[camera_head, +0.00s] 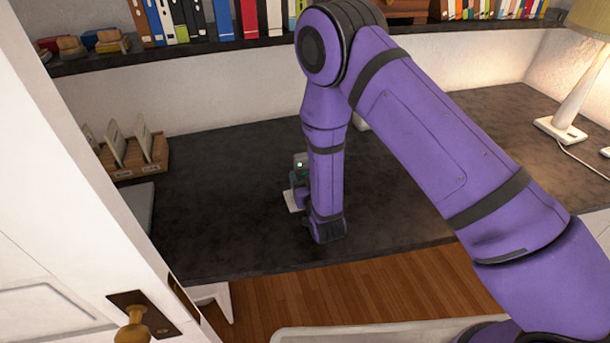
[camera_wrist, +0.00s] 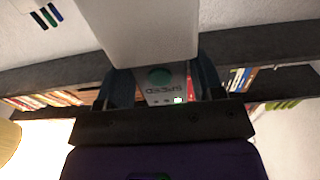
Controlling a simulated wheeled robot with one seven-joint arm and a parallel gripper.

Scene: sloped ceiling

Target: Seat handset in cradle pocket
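The handset (camera_wrist: 145,32) is a pale white slab with a round green button, dark lettering and a small green light. In the wrist view it sits between the two dark fingers of my gripper (camera_wrist: 163,84), which appears shut on it. In the head view my gripper (camera_head: 298,182) is low over the dark desk, left of my forearm. The handset's pale end (camera_head: 291,201) shows below it; I cannot tell whether it touches the desk. A wooden rack (camera_head: 153,171) with upright pale slabs stands at the left; whether it is the cradle is unclear. No empty pocket is clearly visible.
The dark desk (camera_head: 220,225) is largely clear between the rack and my gripper. A grey flat thing (camera_head: 143,203) lies at its left edge. A lamp (camera_head: 562,120) stands at the right. A shelf of books (camera_head: 185,20) runs behind. A white door (camera_head: 60,190) fills the left foreground.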

